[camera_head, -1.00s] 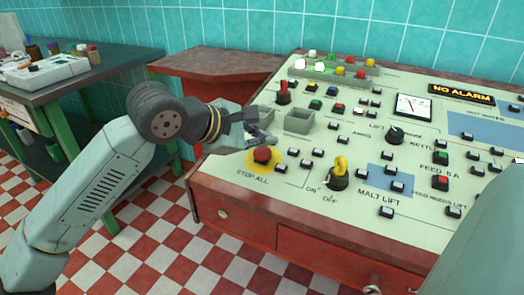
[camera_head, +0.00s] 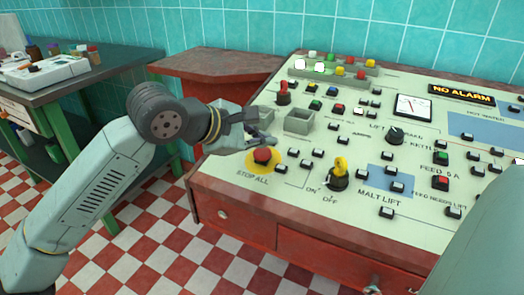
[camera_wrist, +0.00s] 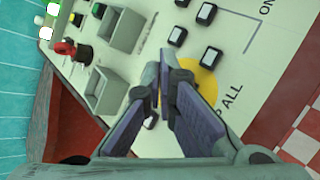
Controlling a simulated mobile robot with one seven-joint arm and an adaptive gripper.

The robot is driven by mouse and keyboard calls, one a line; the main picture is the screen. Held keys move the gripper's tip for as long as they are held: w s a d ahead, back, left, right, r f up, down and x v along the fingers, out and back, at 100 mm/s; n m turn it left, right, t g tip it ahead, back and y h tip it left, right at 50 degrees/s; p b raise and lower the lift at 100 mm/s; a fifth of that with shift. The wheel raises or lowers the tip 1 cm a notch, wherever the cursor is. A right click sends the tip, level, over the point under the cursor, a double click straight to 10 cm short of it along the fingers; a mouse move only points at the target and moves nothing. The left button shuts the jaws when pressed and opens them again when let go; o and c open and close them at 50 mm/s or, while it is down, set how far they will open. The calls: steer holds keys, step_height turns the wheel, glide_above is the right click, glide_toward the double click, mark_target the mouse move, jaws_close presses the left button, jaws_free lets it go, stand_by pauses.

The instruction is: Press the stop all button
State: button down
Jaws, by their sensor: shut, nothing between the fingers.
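The stop all button (camera_head: 262,155) is a red knob on a round yellow plate near the front left corner of the control panel, with "STOP ALL" printed below. My gripper (camera_head: 268,141) is just above and behind the button in the head view; whether it touches cannot be told. In the wrist view my gripper (camera_wrist: 163,82) has its fingers together with nothing between them. The yellow plate (camera_wrist: 203,78) shows beside the fingers there, and the red knob is hidden behind them.
The control panel (camera_head: 225,170) carries several black push buttons, a yellow key switch (camera_head: 339,172) right of the stop button, and grey square boxes (camera_head: 299,121) behind it. A red lever (camera_head: 283,95) stands farther back. A green-legged side table (camera_head: 60,92) is at left.

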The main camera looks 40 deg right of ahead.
steer(key=shift+f, duration=0.2)
steer(key=shift+f+b, duration=0.25)
steer(key=shift+b, duration=0.4)
steer(key=shift+w+d+f+b, duration=0.1)
steer(key=shift+f+b, duration=0.2)
steer(key=shift+b, duration=0.15)
stand_by(0.6)
steer(key=shift+r, duration=0.75)
steer(key=shift+r, duration=0.1)
steer(key=r+p, duration=0.1)
steer(key=r, duration=0.2)
steer(key=a+r+p, duration=0.1)
steer(key=shift+s+a+r+p, duration=0.1)
steer(key=shift+s+r+p, duration=0.15)
steer(key=shift+r+p, duration=0.15)
steer(key=c, duration=2.3)
jaws_free()
